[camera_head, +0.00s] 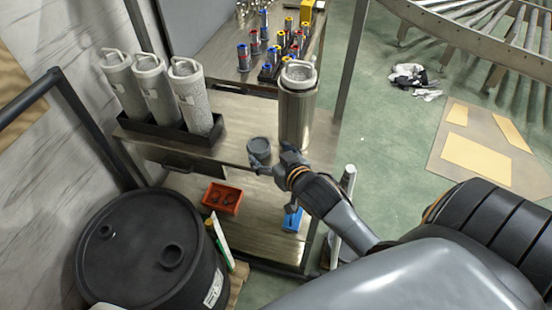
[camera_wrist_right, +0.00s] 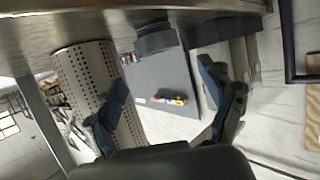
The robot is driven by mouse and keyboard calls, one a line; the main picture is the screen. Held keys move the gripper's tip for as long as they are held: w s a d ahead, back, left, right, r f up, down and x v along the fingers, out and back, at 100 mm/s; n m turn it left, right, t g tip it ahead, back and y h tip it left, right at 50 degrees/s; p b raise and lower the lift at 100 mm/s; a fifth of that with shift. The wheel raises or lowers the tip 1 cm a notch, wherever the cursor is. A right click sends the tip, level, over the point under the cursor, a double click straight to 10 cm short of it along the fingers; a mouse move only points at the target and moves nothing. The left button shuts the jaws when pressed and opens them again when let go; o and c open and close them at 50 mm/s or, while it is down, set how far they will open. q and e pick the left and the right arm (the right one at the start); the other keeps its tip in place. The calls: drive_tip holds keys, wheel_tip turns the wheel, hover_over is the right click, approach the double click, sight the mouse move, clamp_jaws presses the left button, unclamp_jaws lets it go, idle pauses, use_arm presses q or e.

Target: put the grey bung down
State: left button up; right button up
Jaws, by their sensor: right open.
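The grey bung (camera_head: 259,147) is a short dark grey round piece standing on the workbench top (camera_head: 236,118), near its front edge. In the right wrist view, where the picture is upside down, it shows as a dark block (camera_wrist_right: 156,38) against the bench surface. My right gripper (camera_head: 271,157) is at the front of the bung with its fingers spread. In the wrist view the gap between the fingers (camera_wrist_right: 162,82) is empty, and the bung lies beyond it. My left gripper is in neither view.
A perforated metal cylinder (camera_head: 296,122) holding a handled canister stands right of the bung, close to my right gripper. A black rack (camera_head: 160,135) with three grey canisters (camera_head: 155,88) stands left. A black drum (camera_head: 150,245) and an orange bin (camera_head: 222,198) are lower down.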

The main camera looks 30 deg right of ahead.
drive_tip(key=shift+v, duration=1.15)
drive_tip(key=shift+s+r, duration=0.1)
drive_tip(key=shift+s, duration=0.15)
drive_tip(key=shift+c, duration=1)
drive_tip(key=w+a+n+g+y, duration=0.5)
drive_tip(key=w+a+n, duration=0.55)
drive_tip(key=n, duration=0.95)
drive_tip(key=s+d+r+n+g+h, duration=0.2)
drive_tip(key=d+r+n+g+h, duration=0.2)
drive_tip(key=d+r+n+g, duration=0.9)
drive_tip(key=n+t+p, duration=0.1)
drive_tip(key=n+t, duration=0.2)
drive_tip(key=t, duration=0.2)
hover_over(260, 146)
drive_tip(key=f, duration=1.1)
drive_tip(key=shift+s+a+f, duration=0.2)
drive_tip(key=shift+s+f, duration=0.1)
drive_tip(key=f+p, duration=0.1)
drive_tip(key=f, duration=0.3)
drive_tip(key=shift+w+d+p, duration=0.15)
drive_tip(key=shift+w+p, duration=0.05)
drive_tip(key=shift+p, duration=0.15)
drive_tip(key=shift+f, duration=0.6)
drive_tip(key=c, duration=0.9)
drive_tip(key=shift+o, duration=0.2)
